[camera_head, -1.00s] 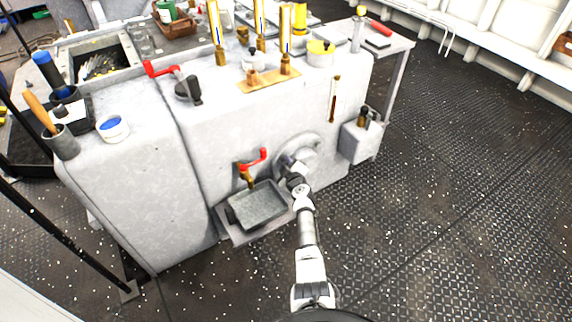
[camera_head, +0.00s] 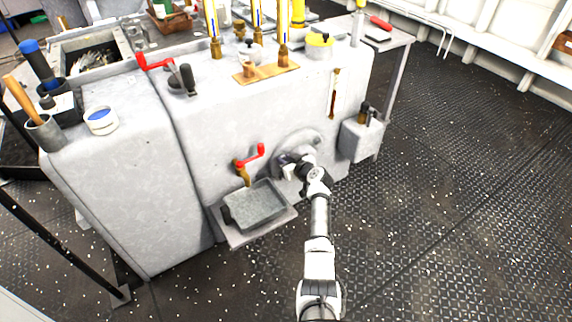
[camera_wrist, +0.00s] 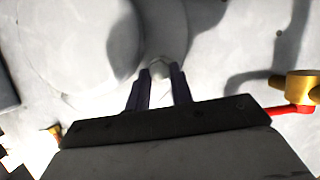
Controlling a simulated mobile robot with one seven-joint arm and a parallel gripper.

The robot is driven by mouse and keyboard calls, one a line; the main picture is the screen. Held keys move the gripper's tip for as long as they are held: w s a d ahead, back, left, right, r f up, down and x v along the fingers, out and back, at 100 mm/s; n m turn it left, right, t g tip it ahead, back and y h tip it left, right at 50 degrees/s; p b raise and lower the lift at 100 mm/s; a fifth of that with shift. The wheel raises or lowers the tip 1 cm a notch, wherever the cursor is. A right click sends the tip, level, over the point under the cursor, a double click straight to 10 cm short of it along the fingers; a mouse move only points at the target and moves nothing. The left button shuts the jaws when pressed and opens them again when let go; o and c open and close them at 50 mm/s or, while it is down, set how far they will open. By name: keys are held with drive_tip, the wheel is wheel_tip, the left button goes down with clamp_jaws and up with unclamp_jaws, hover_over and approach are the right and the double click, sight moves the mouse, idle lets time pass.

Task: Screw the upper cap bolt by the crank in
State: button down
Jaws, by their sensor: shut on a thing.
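The round grey cap (camera_head: 297,141) is on the front wall of the pale grey machine (camera_head: 240,110), right of the red-handled tap. My gripper (camera_head: 285,169) is at the cap's lower part, and my wrist hides some of it. In the wrist view my gripper's two dark fingers (camera_wrist: 161,74) are closed around a small grey bolt head (camera_wrist: 159,67). The bolt head sits close to the wall, beside the round cap (camera_wrist: 75,35). Its thread is hidden, so I cannot tell how deep it sits.
A brass tap (camera_head: 241,170) with a red handle is left of my gripper, above a grey tray (camera_head: 256,205) on a ledge. A small box (camera_head: 362,138) juts from the wall at right. A red crank handle (camera_head: 155,63) is on the top. The deck at right is clear.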

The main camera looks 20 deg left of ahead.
drive_tip(key=shift+d+f+g, duration=0.1)
drive_tip(key=shift+f+g, duration=0.05)
drive_tip(key=shift+g, duration=0.15)
drive_tip(key=c, duration=1.4)
unclamp_jaws()
drive_tip(key=shift+o, duration=1)
drive_tip(key=shift+r, duration=0.2)
